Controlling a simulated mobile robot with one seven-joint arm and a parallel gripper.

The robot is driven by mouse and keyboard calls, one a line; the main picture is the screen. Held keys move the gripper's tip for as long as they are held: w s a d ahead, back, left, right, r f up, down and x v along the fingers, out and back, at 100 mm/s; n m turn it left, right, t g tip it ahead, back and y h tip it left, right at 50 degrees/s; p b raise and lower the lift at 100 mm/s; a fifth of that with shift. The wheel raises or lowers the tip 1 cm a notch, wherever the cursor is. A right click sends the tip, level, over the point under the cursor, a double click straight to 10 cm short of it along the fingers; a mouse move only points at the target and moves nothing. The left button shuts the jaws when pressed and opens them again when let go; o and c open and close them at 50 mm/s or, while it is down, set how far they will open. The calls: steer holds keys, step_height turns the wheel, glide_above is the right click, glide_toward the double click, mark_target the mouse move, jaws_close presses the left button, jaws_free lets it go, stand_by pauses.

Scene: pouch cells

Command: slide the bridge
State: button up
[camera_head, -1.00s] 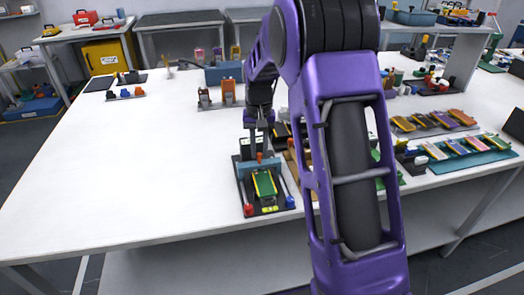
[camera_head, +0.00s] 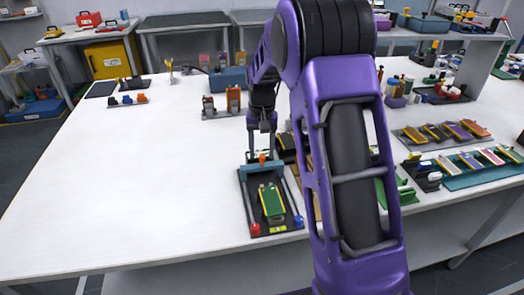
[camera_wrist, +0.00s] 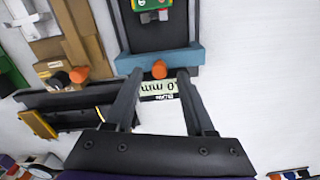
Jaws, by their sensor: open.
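The bridge is a teal bar (camera_head: 262,160) lying across the far end of a dark fixture base (camera_head: 251,202). In the wrist view the bar (camera_wrist: 133,62) has an orange knob (camera_wrist: 159,69) at its middle. My gripper (camera_head: 262,154) points down at the bridge. In the wrist view its two fingers (camera_wrist: 159,74) stand apart, one on each side of the knob, with gaps to it. A green pouch cell (camera_head: 271,203) lies on the base, clear of the bridge on the near side. A display (camera_wrist: 160,89) between the fingers shows "mm" upside down, its number partly hidden.
Brown blocks (camera_wrist: 82,35) and dark parts stand close right of the fixture, partly hidden by my arm in the head view. Trays of colored cells (camera_head: 455,131) lie farther right. An orange-and-grey stand (camera_head: 222,103) is behind. The white table (camera_head: 130,190) is clear to the left.

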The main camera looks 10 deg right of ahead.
step_height(320, 180, up, 17)
steer(key=p, duration=0.2)
steer(key=shift+r+p, duration=0.2)
steer(key=shift+p, duration=0.1)
steer(key=shift+s, duration=0.1)
